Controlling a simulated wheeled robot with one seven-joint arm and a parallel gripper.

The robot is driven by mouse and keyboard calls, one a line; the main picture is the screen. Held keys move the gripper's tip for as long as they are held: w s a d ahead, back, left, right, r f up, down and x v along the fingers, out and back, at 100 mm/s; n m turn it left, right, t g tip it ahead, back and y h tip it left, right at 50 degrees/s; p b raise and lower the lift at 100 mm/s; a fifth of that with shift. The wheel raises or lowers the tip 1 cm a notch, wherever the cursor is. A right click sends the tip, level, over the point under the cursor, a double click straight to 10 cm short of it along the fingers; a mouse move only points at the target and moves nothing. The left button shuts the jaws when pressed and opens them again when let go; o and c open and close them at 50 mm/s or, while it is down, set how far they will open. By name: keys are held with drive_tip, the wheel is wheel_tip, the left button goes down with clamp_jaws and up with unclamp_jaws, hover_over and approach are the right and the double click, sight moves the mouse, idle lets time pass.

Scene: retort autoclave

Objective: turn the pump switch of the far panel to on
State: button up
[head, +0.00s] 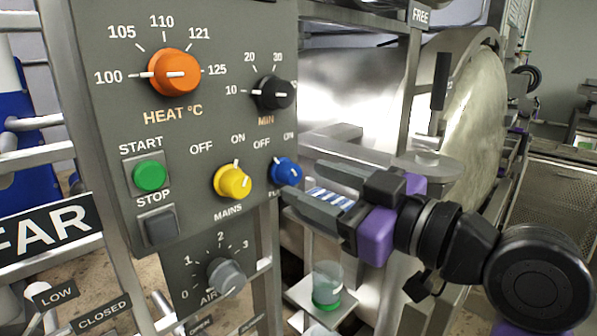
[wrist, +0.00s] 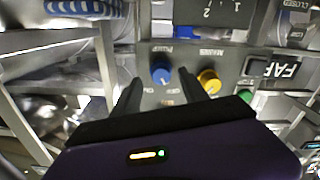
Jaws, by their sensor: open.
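The far panel (head: 190,110) is a grey control board with a FAR sign (head: 45,230) at its left. The blue pump switch (head: 286,172) sits at its lower right, beside the yellow mains switch (head: 232,181). The pump's white mark seems to point up-left toward OFF, though it is small; the mains mark points toward ON. My gripper (head: 301,181) is open and empty, its fingertips close to the pump switch and partly hiding its label. In the wrist view the pump switch (wrist: 161,71) lies between and beyond the open fingers. I cannot tell if they touch it.
The orange heat knob (head: 174,72), black minute knob (head: 272,93), green start button (head: 150,176) and air knob (head: 226,276) share the panel. A round metal vessel door (head: 472,110) stands behind right. A glass with green liquid (head: 327,285) stands below my gripper.

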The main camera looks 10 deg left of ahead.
sight(296, 177)
drive_tip(key=shift+x, duration=2.05)
clamp_jaws()
